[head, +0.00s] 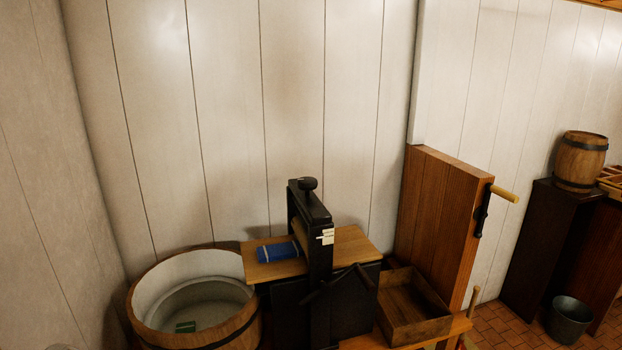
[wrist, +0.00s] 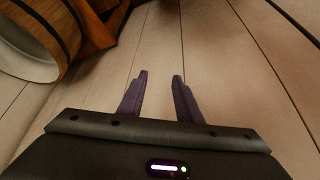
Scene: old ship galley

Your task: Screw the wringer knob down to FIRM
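The wringer (head: 318,235) is a tall black frame in the middle of the head view. Its dark round knob (head: 309,184) sits on top. White tags (head: 327,236) are on the frame's right side; their marks are too small to read. A dark crank (head: 340,282) is low on the frame. A folded blue cloth (head: 278,252) lies on the wooden board (head: 262,271) left of the frame. My gripper (wrist: 160,76) shows only in the wrist view, its two purple fingers apart with nothing between them. The knob is not seen in the wrist view.
A wooden tub (head: 240,325) with a green item (head: 185,327) stands at left. An open wooden box (head: 415,331) and upright wooden panel (head: 440,215) stand at right. Farther right are a small barrel (head: 581,160) and a bucket (head: 569,320). Pale planked wall stands behind.

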